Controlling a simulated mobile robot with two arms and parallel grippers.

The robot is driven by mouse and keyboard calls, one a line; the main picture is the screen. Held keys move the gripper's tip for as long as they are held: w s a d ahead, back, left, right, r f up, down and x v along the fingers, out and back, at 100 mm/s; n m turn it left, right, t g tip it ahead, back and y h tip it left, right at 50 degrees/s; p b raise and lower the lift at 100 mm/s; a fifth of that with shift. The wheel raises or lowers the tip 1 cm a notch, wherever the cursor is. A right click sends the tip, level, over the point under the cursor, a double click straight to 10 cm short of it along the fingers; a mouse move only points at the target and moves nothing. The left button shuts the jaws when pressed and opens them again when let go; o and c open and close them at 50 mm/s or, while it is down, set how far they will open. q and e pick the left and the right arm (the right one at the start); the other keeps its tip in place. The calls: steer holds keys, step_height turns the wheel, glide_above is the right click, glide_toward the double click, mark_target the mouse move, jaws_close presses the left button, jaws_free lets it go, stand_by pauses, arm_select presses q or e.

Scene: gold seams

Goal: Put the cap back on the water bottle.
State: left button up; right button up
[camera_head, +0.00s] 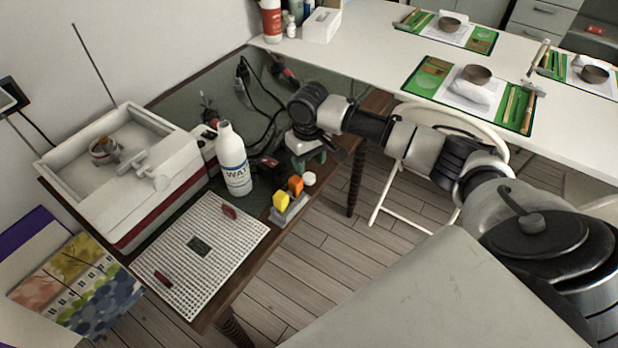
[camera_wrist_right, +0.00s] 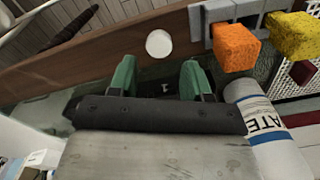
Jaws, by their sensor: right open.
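The white water bottle (camera_head: 234,165) with a blue-lettered label stands upright on the dark table. Its neck points up, and I cannot make out the details of its mouth. It also shows in the right wrist view (camera_wrist_right: 268,130), to the right of my fingers. A round white cap (camera_head: 309,179) lies at the table's edge. In the right wrist view the cap (camera_wrist_right: 159,43) is beyond my green fingertips, roughly centred between them and apart from them. My right gripper (camera_head: 308,160) is open and empty, to the right of the bottle; its fingers (camera_wrist_right: 159,78) are spread. My left gripper is out of view.
A grey holder with yellow (camera_head: 281,201) and orange (camera_head: 295,186) blocks stands beside the cap. A white perforated board (camera_head: 180,262) lies in front of the bottle. A white box-like basin (camera_head: 160,185) is at left. Cables and tools (camera_head: 262,95) lie behind.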

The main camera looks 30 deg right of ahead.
mark_target(309, 176)
steer(key=shift+f, duration=0.1)
step_height(309, 176, down, 5)
steer(key=shift+f, duration=0.1)
stand_by(0.4)
steer(key=c, duration=0.7)
